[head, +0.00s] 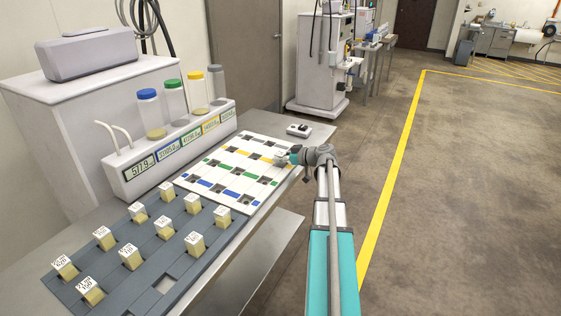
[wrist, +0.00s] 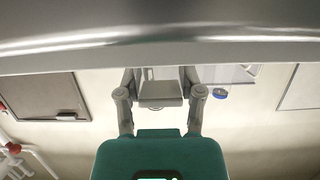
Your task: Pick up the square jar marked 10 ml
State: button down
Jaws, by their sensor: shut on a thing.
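Several square jars with white label tops and pale yellow bodies stand in the dark grey rack (head: 205,262); one of them (head: 130,256) is near its middle. Their labels are too small to read surely, so I cannot tell which is marked 10 ml. My gripper (head: 285,158) is away from the rack, at the right edge of the white slotted board (head: 234,196). In the wrist view its two fingers (wrist: 160,82) are closed on a small grey, box-like thing (wrist: 160,93), seemingly a square jar. Its label is hidden.
The rack has an empty square slot (head: 166,283) near its front. A dispenser with coloured-cap bottles (head: 173,98) and numbered displays stands behind the board. A small black-and-white device (head: 298,130) lies beyond the board. The floor (head: 455,200) to the right is clear.

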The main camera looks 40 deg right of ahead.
jog(key=shift+r, duration=0.25)
jog(key=shift+r+p, duration=0.75)
jog(key=shift+p, duration=0.2)
jog(key=s+d+r+p, duration=0.1)
jog(key=s+r+p, duration=1)
jog(key=s, duration=0.3)
jog(key=shift+d, duration=0.25)
